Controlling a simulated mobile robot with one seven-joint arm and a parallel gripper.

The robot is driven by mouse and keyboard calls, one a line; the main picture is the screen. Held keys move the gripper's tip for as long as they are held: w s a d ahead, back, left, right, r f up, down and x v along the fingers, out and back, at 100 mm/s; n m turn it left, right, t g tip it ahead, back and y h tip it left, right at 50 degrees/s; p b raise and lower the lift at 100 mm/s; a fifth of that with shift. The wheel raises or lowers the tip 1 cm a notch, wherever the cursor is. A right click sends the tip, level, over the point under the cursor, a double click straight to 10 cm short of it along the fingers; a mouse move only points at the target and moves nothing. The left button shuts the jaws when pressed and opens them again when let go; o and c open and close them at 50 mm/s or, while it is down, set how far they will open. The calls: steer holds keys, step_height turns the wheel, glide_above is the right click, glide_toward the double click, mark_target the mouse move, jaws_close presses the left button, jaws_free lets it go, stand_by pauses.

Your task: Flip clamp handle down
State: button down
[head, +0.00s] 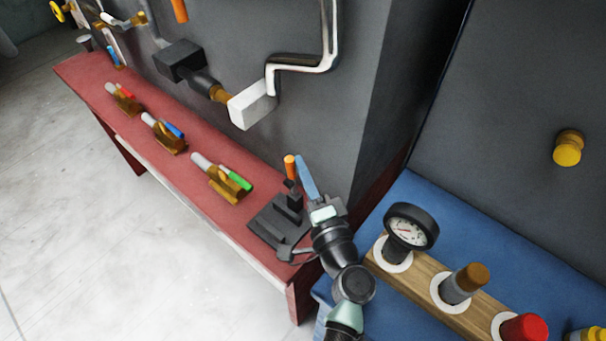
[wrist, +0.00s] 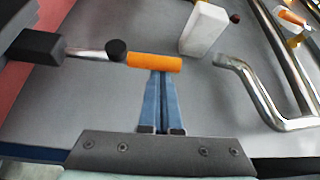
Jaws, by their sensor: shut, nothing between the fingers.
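The clamp (head: 282,222) is a black device on a black base plate near the right end of the red bench. Its orange handle (head: 290,168) points up in the head view. In the wrist view the orange handle (wrist: 155,61) lies across the picture, beyond my fingertips, with a black knob and a silver rod at its left. My gripper (head: 303,160) has blue fingers that are shut and empty, beside the handle on its right. In the wrist view my gripper (wrist: 162,76) ends at the handle's near edge; I cannot tell whether it touches.
The red bench (head: 190,135) carries several toggle clamps with coloured grips (head: 228,178) to the left. A grey wall with a white block (head: 250,104) and a bent metal pipe stands behind. A blue bench (head: 440,210) at right holds a gauge (head: 411,228) and knobs on a wooden strip.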

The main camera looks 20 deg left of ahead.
steer(key=s+b, duration=0.1)
steer(key=f+n+b, duration=0.1)
steer(key=b, duration=0.1)
steer(key=shift+s+a+y+b, duration=0.3)
steer(key=shift+s+a, duration=0.05)
steer(key=shift+a, duration=0.05)
steer(key=shift+s+a+f+b, duration=0.15)
steer(key=shift+s+a+b, duration=0.05)
steer(key=shift+s+b, duration=0.4)
steer(key=shift+s+a+f+b, duration=0.1)
steer(key=shift+s+a+b, duration=0.1)
steer(key=shift+s+b, duration=0.35)
steer(key=shift+s+a+f+b, duration=0.15)
steer(key=shift+s+a+b, duration=0.05)
steer(key=shift+s+b, duration=0.4)
steer(key=shift+d, duration=0.1)
steer(key=b+v, duration=0.4)
steer(key=v, duration=0.8)
steer(key=shift+s+d, duration=0.15)
steer(key=shift+s, duration=0.2)
